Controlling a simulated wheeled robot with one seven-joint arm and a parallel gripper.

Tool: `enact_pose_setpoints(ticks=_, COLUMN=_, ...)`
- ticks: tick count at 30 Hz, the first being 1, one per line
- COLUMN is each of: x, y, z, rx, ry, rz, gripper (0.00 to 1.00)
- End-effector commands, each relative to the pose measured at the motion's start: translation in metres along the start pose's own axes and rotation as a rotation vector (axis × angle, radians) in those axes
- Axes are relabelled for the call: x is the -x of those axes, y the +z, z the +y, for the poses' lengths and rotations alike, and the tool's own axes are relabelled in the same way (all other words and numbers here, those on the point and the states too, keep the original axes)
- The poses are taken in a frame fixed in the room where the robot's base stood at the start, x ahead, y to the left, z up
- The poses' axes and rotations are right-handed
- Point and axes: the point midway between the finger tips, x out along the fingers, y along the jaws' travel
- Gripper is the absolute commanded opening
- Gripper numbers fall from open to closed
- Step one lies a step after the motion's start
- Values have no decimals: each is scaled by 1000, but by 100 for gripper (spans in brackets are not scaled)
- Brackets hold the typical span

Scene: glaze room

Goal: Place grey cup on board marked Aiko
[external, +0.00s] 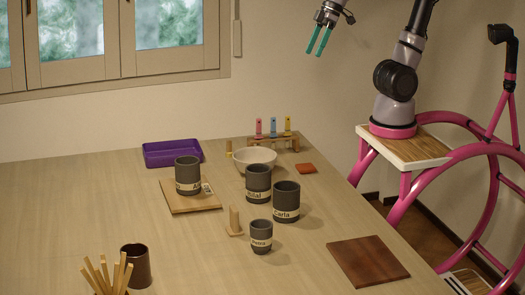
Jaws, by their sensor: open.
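Several dark grey cups with cream name bands stand on the table. One grey cup (188,170), its band starting with "A" and the rest hard to read, stands upright on a light wooden board (180,206). A small pale tag (207,188) lies on that board, its writing too small to read. Another cup (258,178) has a band that seems to end in "ilal", and a larger one (286,193) reads "Carla". A smaller cup (261,230) has a blurred name. My gripper (321,41) is open and empty, high above the table's back right, away from all cups.
A purple tray (172,154), a white bowl (252,167) and a rack (285,142) with coloured tools stand at the back. A wooden stand (234,224) is mid-table. A dark brown board (368,262) lies bare at right. A brown cup (136,262) and wooden sticks (106,274) are front left.

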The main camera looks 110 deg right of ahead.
Motion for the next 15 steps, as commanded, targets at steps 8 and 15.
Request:
enact_pose_setpoints(ticks=8, x=27, y=57, z=-4, rx=-283, ry=-83, rz=124, gripper=100)
enact_pose_setpoints(ticks=15, x=28, y=63, z=-6, rx=-320, ry=-94, rz=136, gripper=100)
